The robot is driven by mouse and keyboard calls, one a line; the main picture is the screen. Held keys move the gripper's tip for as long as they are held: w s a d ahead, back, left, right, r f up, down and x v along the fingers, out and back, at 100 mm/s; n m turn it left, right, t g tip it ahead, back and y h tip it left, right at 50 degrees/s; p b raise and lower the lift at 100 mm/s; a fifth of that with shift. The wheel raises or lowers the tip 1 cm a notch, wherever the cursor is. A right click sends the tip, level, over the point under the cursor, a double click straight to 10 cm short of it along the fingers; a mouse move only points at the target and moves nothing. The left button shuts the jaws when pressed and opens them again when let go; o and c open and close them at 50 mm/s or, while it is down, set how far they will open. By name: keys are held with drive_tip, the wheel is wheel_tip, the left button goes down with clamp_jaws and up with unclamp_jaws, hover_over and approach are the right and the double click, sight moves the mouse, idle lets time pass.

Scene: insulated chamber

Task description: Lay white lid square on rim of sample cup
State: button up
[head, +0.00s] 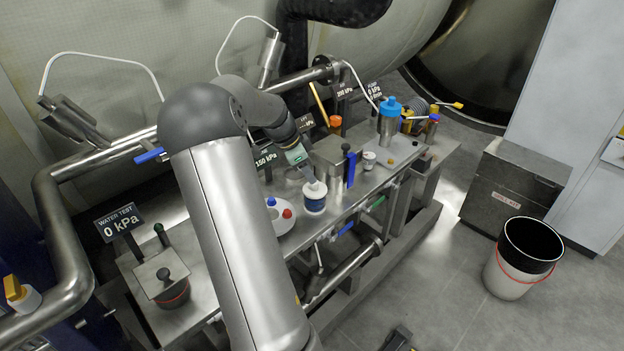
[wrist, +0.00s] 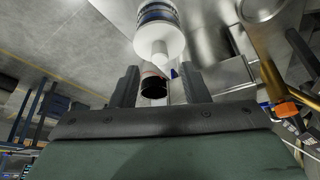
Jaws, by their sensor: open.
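A white cup with a blue band (head: 314,204) stands on the steel bench, just below my gripper (head: 310,178). In the wrist view the banded cup (wrist: 156,13) is at the top, with a white round lid (wrist: 158,42) at its near end and a pale tapered stem pointing toward my jaws. The lid appears to lie on the rim; I cannot tell whether it is exactly square. My gripper (wrist: 159,72) is open, its fingers apart on either side with nothing clearly held. The far side of the rim is hidden.
A white disc with red and blue knobs (head: 264,217) lies left of the cup. A steel box (head: 338,160), a small white container (head: 370,160) and a blue-capped bottle (head: 390,122) stand to the right. A bucket (head: 522,262) is on the floor. Pipes run behind.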

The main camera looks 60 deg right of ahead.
drive_tip(key=v, duration=0.7)
drive_tip(key=shift+r, duration=0.25)
